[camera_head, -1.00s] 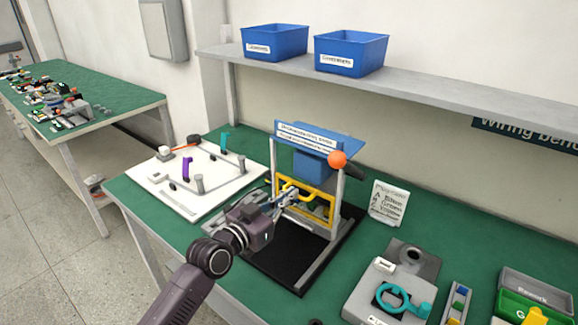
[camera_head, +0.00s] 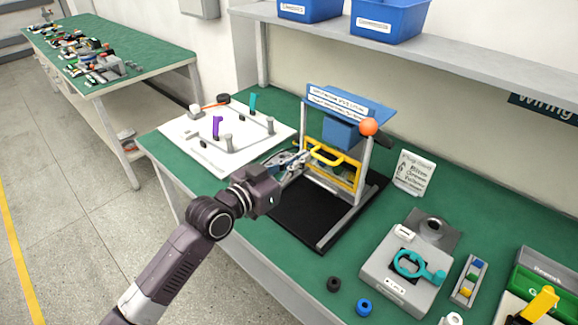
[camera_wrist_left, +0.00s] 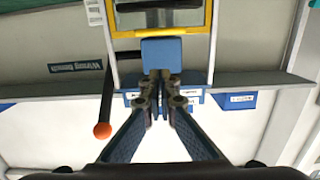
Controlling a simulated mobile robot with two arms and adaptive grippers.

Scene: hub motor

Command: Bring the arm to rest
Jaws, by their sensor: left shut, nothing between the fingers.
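My left arm (camera_head: 215,215) reaches in from the lower left of the head view. Its gripper (camera_head: 300,158) is just left of the press-like stand and its yellow frame (camera_head: 330,165). In the left wrist view the gripper (camera_wrist_left: 165,78) has its fingertips together with nothing between them. The stand's blue block (camera_wrist_left: 162,54) and yellow frame (camera_wrist_left: 160,28) appear beyond the tips there. I cannot tell from the head view whether the fingers touch the yellow frame. My right gripper is not in view.
The stand, with an orange ball (camera_head: 369,126) on its lever, sits on a black base (camera_head: 308,215). A white pegboard (camera_head: 205,155) lies to the left. A grey fixture with a teal ring (camera_head: 408,264) and two small rings (camera_head: 364,306) are to the right. Floor is free at left.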

